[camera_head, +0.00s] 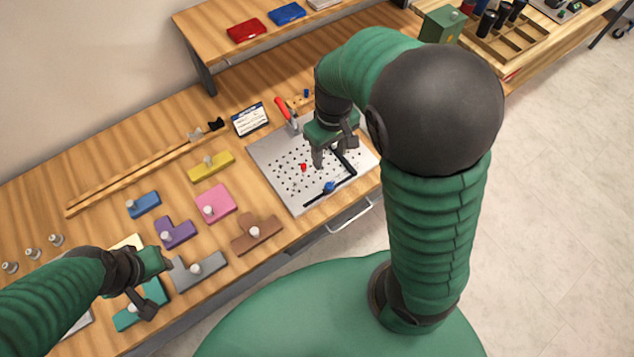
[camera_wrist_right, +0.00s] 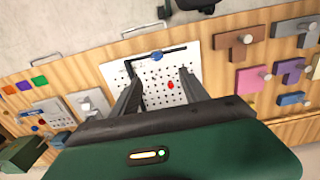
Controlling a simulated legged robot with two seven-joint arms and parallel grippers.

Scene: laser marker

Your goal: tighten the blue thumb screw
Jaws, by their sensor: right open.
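The blue thumb screw (camera_head: 329,187) sits near the front edge of the perforated metal plate (camera_head: 284,186), on a black bar. It also shows in the right wrist view (camera_wrist_right: 157,56), beyond the fingertips. A red knob (camera_head: 303,167) stands on the plate, and it shows between the fingers in the right wrist view (camera_wrist_right: 171,85). My right gripper (camera_head: 332,158) is above the plate, behind the blue screw, open and empty. My left gripper (camera_head: 150,285) is at the lower left, above the teal block (camera_head: 127,318); its jaw gap is hard to make out.
Coloured blocks with pegs, such as the pink one (camera_head: 214,203) and the brown one (camera_head: 257,233), lie left of the plate. A red-handled clamp (camera_head: 284,110) stands at the plate's back edge. A drawer handle (camera_head: 351,217) sticks out in front.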

